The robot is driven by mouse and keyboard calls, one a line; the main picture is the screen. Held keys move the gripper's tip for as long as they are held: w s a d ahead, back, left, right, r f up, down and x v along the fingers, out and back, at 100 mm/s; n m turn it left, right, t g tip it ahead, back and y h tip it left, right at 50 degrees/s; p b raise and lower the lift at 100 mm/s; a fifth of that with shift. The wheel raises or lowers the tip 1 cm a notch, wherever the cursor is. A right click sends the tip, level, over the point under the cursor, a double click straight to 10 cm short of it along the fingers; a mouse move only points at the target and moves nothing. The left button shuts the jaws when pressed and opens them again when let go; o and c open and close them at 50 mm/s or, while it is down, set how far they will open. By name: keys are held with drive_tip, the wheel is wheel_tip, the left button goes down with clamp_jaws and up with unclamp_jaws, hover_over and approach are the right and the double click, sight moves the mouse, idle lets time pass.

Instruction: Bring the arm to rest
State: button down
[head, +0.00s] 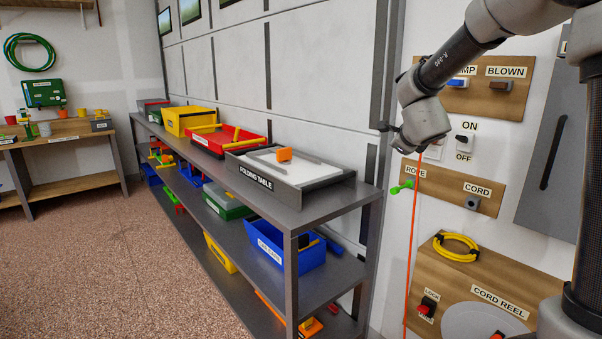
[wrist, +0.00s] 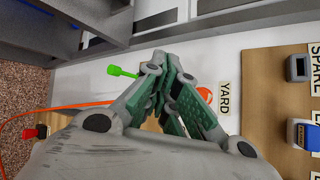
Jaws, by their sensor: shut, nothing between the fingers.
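My gripper (wrist: 170,72) fills the middle of the wrist view, its fingers together and empty. It points toward the white wall panel, near a label reading YARD (wrist: 223,97). In the head view my arm reaches in from the upper right, with its wrist in front of the wall beside the ON/OFF switch (head: 464,139). The fingers are mostly hidden there behind the wrist. A green rope handle (head: 402,187) hangs just below the wrist, apart from it; it also shows in the wrist view (wrist: 121,72).
A steel shelf (head: 325,202) with a folding-table tray (head: 290,192) and several bins stands left of the arm. An orange cord (head: 411,250) hangs down the wall. A cord reel board (head: 480,300) is below right. The floor at left is clear.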

drive_tip(key=s+a+f+n+g+y, duration=0.2)
drive_tip(key=s+n+g+y, duration=0.1)
drive_tip(key=s+n, duration=0.7)
drive_tip(key=s+a+f+n+g+y, duration=0.2)
drive_tip(key=s+a+n+g+y, duration=0.1)
drive_tip(key=s+n, duration=0.6)
drive_tip(key=s+d+n+g+h, duration=0.1)
drive_tip(key=s+d, duration=0.4)
drive_tip(key=s, duration=0.6)
drive_tip(key=s+d+n+g+h, duration=0.1)
drive_tip(key=s+d+n+h, duration=0.2)
drive_tip(key=s+d+n, duration=0.3)
drive_tip(key=s, duration=0.5)
drive_tip(key=shift+s+d+r+n, duration=0.15)
drive_tip(key=shift+d+r+n, duration=0.05)
drive_tip(key=shift+r+n, duration=0.1)
